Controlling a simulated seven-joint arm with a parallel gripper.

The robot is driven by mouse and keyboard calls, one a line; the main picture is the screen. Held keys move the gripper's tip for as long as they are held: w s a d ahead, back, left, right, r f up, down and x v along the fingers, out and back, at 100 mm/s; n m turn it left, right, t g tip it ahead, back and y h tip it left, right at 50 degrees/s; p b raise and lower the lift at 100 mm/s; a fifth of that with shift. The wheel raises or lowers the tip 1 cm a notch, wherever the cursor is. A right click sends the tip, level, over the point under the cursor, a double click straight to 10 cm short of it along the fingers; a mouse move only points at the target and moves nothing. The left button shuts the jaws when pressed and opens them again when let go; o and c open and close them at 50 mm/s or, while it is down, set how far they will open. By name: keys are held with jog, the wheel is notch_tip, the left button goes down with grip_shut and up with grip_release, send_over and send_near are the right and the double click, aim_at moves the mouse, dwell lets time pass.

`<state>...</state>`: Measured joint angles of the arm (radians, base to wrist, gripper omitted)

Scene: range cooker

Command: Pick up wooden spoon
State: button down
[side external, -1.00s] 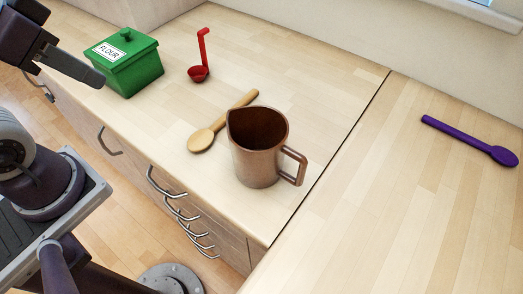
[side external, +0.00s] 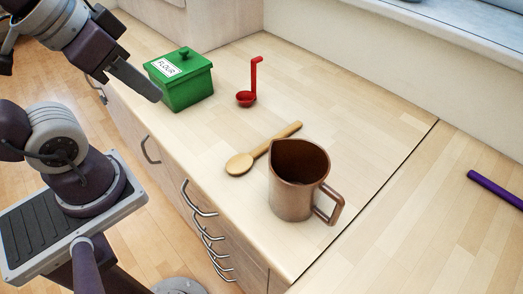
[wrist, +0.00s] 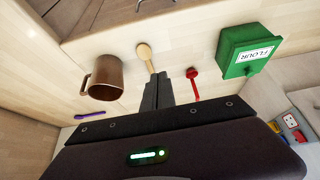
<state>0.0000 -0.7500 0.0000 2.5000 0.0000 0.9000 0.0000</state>
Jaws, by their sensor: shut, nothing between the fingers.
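The wooden spoon (side external: 262,150) lies on the light wood counter, its bowl toward the front edge and its handle running back behind the brown jug. In the wrist view the spoon's bowl (wrist: 144,51) shows just beyond my fingertips, and my fingers hide part of its handle. My gripper (side external: 152,92) is at the upper left in the side view, above the counter's front edge near the flour box and well apart from the spoon. Its fingers (wrist: 158,78) are together and hold nothing.
A brown jug (side external: 296,190) stands close beside the spoon. A purple spoon (side external: 495,189) lies on the right counter. Drawer handles (side external: 197,200) line the front. The counter's back right is clear.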

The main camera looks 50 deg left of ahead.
jog(key=c, duration=2.1)
grip_release()
jog(key=o, duration=0.9)
jog(key=shift+c, duration=0.2)
jog(key=g, duration=0.5)
send_over(280, 134)
notch_tip(280, 134, down, 14)
jog(key=shift+a+r, duration=0.15)
jog(key=shift+r, duration=0.05)
jog(key=shift+g, duration=0.3)
jog(key=f, duration=0.8)
jog(key=shift+d, duration=0.25)
